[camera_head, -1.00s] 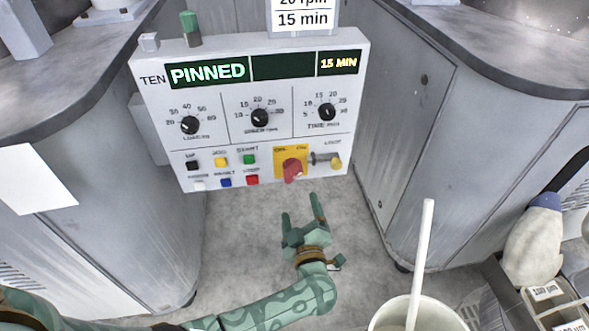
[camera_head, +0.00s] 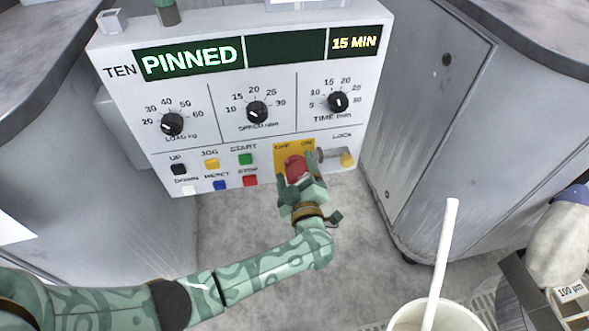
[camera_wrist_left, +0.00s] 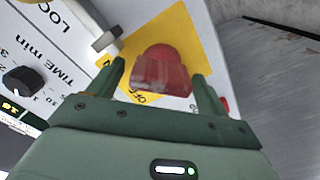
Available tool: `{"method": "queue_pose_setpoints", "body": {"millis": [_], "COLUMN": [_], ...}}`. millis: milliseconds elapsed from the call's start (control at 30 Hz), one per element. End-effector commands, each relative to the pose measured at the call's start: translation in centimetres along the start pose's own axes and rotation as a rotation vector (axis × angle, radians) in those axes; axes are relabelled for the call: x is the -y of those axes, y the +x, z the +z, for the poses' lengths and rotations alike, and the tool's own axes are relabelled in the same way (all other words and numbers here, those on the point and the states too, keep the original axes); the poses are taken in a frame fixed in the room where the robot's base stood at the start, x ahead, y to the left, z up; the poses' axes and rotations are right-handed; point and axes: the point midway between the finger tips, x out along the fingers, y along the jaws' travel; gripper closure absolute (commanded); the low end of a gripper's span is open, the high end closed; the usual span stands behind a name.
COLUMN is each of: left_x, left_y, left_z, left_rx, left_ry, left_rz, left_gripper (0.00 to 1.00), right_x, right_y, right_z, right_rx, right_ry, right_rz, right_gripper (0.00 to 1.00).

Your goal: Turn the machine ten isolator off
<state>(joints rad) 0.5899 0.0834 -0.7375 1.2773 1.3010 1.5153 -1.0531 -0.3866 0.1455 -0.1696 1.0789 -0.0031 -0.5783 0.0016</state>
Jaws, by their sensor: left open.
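The machine ten isolator is a red rotary handle (camera_head: 295,167) on a yellow plate (camera_head: 281,152) at the lower right of the TEN panel. The plate is marked OFF on the left and ON on the right. My left gripper (camera_head: 295,168) is open at the handle, one finger on each side of it. In the left wrist view the red handle (camera_wrist_left: 161,72) sits between the two open fingers (camera_wrist_left: 158,82); I cannot tell whether they touch it. The fingers and hand partly cover the handle and plate in the head view. My right gripper is not in view.
The lock with a yellow knob (camera_head: 347,159) is close to the right of the isolator. A red button (camera_head: 250,181) and other buttons are to its left. The display (camera_head: 190,59) reads PINNED. A white bucket (camera_head: 440,318) with a white stick stands at the lower right.

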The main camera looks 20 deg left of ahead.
Motion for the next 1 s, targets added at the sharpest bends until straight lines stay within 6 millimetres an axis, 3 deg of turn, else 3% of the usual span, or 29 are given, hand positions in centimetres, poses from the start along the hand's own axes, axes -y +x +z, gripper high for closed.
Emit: {"method": "queue_pose_setpoints", "body": {"millis": [67, 200, 233, 667, 1000], "left_x": [0.0, 0.0, 0.0, 0.2, 0.5], "left_y": [0.0, 0.0, 0.0, 0.0, -0.1], "left_z": [0.0, 0.0, 0.0, 0.1, 0.2], "left_rx": [0.0, 0.0, 0.0, 0.0, 0.002], "left_ry": [0.0, 0.0, 0.0, -0.071, -0.334], "left_rz": [0.0, 0.0, 0.0, -0.002, -0.005], "left_gripper": [0.25, 0.64, 0.67, 0.66, 0.66], "right_x": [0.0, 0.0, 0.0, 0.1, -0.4], "right_y": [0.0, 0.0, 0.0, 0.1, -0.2], "right_z": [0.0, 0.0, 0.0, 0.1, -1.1], "right_rx": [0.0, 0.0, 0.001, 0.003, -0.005], "right_ry": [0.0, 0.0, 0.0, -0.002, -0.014], "right_rz": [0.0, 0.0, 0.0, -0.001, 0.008], "right_gripper": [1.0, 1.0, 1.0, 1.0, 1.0]}}
